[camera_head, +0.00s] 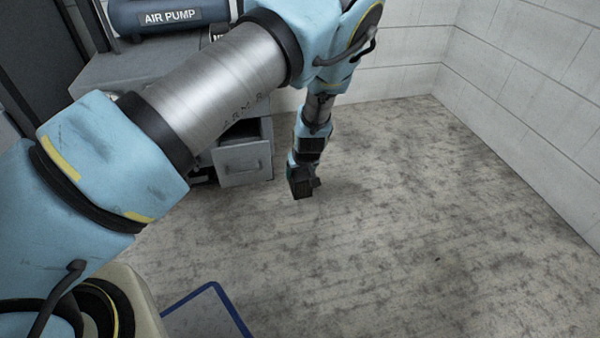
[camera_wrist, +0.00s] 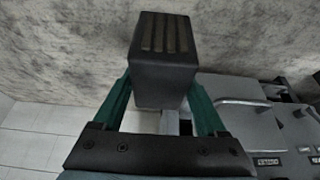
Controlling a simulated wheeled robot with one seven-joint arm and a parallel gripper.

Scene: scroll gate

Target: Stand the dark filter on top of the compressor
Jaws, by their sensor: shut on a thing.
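The dark filter (camera_wrist: 164,62), a dark box with slots on its end face, is held between the green fingers of my gripper (camera_wrist: 163,98) in the wrist view. In the head view my gripper (camera_head: 302,182) hangs at the end of my arm, in front of the wall and over the open floor, right of the grey cabinet. The filter cannot be told clearly from the gripper there. A dark blue tank labelled AIR PUMP (camera_head: 172,16) sits on the cabinet at the upper left, partly cut off. I see nothing labelled compressor.
The grey cabinet (camera_head: 243,165) has a drawer standing open at its lower right. In the wrist view grey equipment (camera_wrist: 262,125) with labels lies at the right. A blue floor line (camera_head: 215,292) shows near the bottom. The floor (camera_head: 420,230) at the right is clear up to the white block walls.

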